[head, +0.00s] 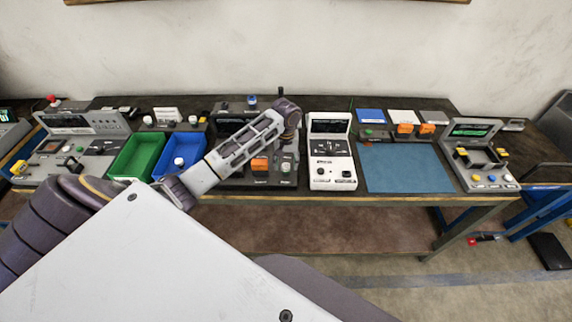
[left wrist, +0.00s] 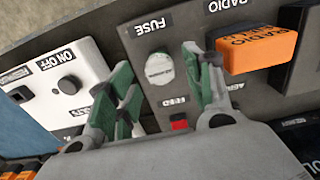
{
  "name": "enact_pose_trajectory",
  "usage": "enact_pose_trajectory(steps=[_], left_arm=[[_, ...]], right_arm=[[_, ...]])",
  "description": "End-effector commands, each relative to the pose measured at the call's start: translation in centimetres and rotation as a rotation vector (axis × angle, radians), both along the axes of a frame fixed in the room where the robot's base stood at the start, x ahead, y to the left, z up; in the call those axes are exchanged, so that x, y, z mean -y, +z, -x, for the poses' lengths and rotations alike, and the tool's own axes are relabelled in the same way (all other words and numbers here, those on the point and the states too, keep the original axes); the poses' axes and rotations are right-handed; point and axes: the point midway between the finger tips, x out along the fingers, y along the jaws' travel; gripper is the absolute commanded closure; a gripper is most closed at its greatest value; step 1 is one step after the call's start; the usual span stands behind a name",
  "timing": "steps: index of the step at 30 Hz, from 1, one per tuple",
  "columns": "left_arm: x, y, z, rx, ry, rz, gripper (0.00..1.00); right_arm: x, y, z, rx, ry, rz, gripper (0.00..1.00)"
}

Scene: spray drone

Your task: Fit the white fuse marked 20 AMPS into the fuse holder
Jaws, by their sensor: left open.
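A whitish round ribbed piece (left wrist: 160,68) sits by the label FUSE on a dark panel (left wrist: 130,32) in the left wrist view. I cannot tell whether it is the fuse or a cap on the holder, and no 20 AMPS marking is legible. It also shows small and pale in the head view (head: 286,168). My left gripper (left wrist: 158,60) is open, its green-padded fingers on either side of this piece in the picture; contact is not clear. In the head view my left gripper (head: 289,145) hangs over the panel, partly hidden by its wrist. My right gripper is out of view.
An orange RADIO block (left wrist: 258,48) juts up beside the fuse spot. A white ON OFF panel (head: 332,178) stands to the right. The blue mat (head: 405,170) is clear.

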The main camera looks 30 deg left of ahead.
Motion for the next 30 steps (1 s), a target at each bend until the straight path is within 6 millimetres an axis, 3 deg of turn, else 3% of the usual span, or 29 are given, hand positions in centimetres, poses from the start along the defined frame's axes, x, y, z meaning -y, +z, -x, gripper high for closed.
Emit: enact_pose_trajectory(steps=[18,30], left_arm=[[0.0,8.7,-0.1,0.003,-0.001,0.001,0.48],[0.0,10.1,0.0,0.0,0.0,0.0,0.48]], right_arm=[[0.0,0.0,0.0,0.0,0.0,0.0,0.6],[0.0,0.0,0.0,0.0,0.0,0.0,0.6]])
